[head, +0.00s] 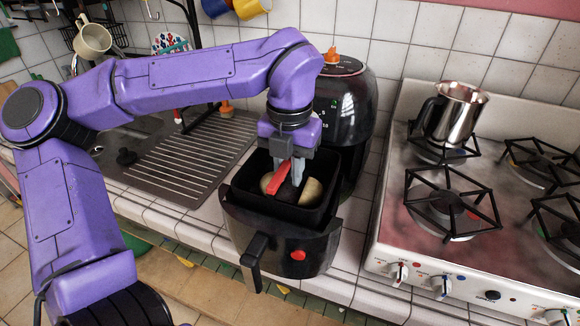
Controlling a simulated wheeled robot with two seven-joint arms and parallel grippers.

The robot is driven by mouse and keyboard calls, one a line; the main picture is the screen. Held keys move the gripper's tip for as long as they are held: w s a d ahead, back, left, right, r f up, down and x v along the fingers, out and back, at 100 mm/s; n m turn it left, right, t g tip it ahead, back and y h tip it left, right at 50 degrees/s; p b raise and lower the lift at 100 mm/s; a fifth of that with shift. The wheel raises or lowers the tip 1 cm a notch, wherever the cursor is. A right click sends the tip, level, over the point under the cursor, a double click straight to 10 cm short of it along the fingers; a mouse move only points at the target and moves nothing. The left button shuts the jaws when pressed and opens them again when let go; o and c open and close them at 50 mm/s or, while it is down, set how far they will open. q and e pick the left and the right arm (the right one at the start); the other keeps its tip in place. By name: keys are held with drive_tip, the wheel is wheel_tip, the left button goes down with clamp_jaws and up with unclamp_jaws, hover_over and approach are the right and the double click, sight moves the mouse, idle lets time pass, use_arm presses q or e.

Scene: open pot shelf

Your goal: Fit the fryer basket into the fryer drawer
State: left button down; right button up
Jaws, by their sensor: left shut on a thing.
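The fryer drawer (315,245) is black, with a handle at its front left and a red button. It stands pulled out in front of the black air fryer (348,110). The dark square fryer basket (313,215) sits at the drawer's mouth, its back rim standing above the drawer; whether it is fully seated is hard to tell. Pale round pieces lie inside the basket. My left gripper (288,185) reaches down into the basket and is shut on its red-topped grip (279,177); the fingertips are partly hidden. My right gripper is out of view.
A gas stove (390,225) with black grates and a steel pot (457,112) stands on the right. A sink with a ribbed drainboard (195,158) lies left of the fryer. The tiled counter edge runs in front.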

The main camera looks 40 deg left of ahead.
sight(290, 192)
use_arm(q)
drive_tip(key=shift+f+b, duration=2.2)
drive_tip(key=shift+f, duration=0.9)
drive_tip(key=shift+r+p, duration=0.25)
drive_tip(key=shift+p, duration=0.05)
drive_tip(key=shift+f+b, duration=0.5)
drive_tip(key=shift+f, duration=0.25)
drive_tip(key=shift+r, duration=0.1)
wheel_tip(290, 192, up, 4)
drive_tip(key=p, duration=0.3)
drive_tip(key=shift+w+f, duration=0.1)
drive_tip(key=shift+f, duration=0.1)
wheel_tip(290, 192, up, 13)
drive_tip(key=p, duration=1.1)
drive_tip(key=shift+p, duration=0.3)
drive_tip(key=shift+f, duration=0.1)
